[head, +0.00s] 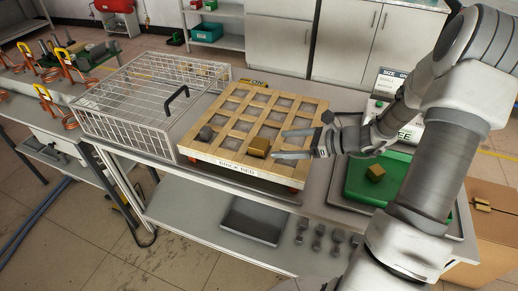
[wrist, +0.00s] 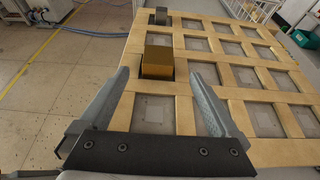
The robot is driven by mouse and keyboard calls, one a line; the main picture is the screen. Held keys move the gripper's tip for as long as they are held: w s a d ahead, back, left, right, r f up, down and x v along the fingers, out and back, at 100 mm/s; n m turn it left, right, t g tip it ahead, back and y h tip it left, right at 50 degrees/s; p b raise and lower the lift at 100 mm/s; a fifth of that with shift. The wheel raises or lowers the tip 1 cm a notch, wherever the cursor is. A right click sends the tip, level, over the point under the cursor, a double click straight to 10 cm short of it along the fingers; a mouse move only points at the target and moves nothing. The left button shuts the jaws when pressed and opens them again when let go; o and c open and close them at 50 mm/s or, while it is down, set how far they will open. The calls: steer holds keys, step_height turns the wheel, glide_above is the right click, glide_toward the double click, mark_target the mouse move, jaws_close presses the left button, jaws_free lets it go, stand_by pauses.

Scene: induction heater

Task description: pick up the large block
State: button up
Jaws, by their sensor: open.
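A gold-brown block (head: 258,147) sits in a cell of the wooden grid bed (head: 226,161), at the bed's front right. In the wrist view this block (wrist: 158,62) stands ahead, between the lines of the two fingers. My gripper (head: 279,145) is open and empty, just right of the block in the head view. In the wrist view my gripper (wrist: 158,74) has one finger at each side, with the block at or just beyond the tips. A smaller grey block (head: 205,133) sits at the bed's left; it also shows in the wrist view (wrist: 161,17). Another gold block (head: 375,172) lies on the green tray (head: 357,187).
A wire cage (head: 135,105) with a black handle stands left of the bed. Several small grey pieces (head: 318,238) lie on the lower shelf. A cardboard box (head: 490,225) is at the right.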

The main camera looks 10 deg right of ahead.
mark_target(261, 144)
steer(key=b+x, duration=0.1)
steer(key=x, duration=0.7)
steer(key=shift+a+r, duration=0.1)
steer(key=shift+a, duration=0.25)
jaws_close()
steer(key=shift+r, duration=0.1)
